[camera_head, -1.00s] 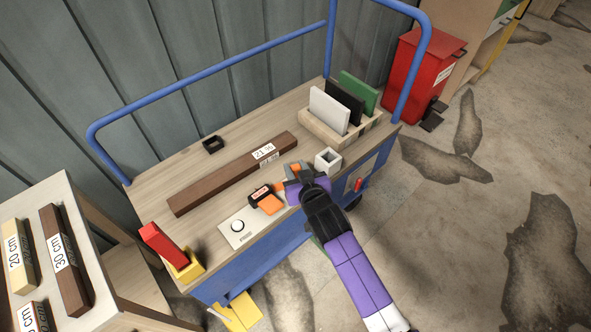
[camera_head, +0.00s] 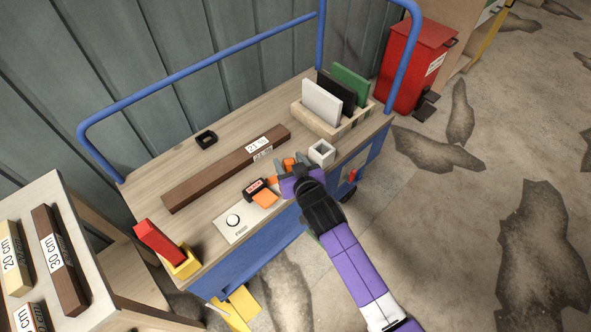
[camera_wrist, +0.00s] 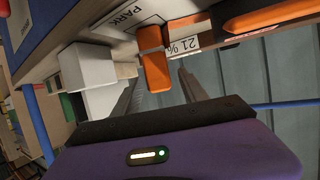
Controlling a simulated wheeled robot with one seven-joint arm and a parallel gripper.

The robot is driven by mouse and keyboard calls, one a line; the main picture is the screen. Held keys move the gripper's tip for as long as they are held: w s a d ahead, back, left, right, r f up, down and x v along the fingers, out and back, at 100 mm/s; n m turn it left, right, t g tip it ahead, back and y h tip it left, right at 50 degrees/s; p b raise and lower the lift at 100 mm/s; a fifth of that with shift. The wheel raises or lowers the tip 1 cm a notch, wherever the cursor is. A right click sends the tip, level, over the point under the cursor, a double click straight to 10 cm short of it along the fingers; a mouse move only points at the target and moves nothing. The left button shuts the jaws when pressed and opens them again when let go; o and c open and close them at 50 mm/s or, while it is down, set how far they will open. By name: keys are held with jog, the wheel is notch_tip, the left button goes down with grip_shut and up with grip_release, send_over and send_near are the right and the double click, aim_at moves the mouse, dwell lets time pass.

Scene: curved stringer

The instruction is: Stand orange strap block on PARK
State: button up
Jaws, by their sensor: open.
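The orange strap block (camera_head: 288,163) is on the trolley top, beside the front end of the brown beam. In the wrist view the orange block (camera_wrist: 157,72) shows just ahead of and between my finger tips. My gripper (camera_head: 290,166) is open around or just above it; I cannot tell whether it touches. The fingers (camera_wrist: 161,84) also show in the wrist view with a gap between them.
A black and orange device (camera_head: 256,187) stands at the plate's right end. A white square cup (camera_head: 321,153) stands close right of my gripper. The brown beam (camera_head: 215,175) lies behind. A wooden rack (camera_head: 330,127) holds panels. A red block sits in a yellow holder (camera_head: 184,265).

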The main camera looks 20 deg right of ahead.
jog(key=p+v, duration=0.1)
jog(key=v, duration=1.1)
jog(key=shift+f, duration=0.1)
jog(key=s+r+t+y, duration=0.1)
jog(key=s+r, duration=0.2)
jog(key=s, duration=1)
jog(key=s+r, duration=0.3)
jog(key=s, duration=1)
jog(key=s+r, duration=0.6)
jog(key=shift+s+d+r+n, duration=0.3)
jog(key=shift+d+r+n, duration=0.05)
jog(key=shift+d+n, duration=0.05)
jog(key=shift+r, duration=0.1)
notch_tip(320, 180, up, 3)
jog(key=p, duration=0.3)
jog(key=shift+f, duration=0.25)
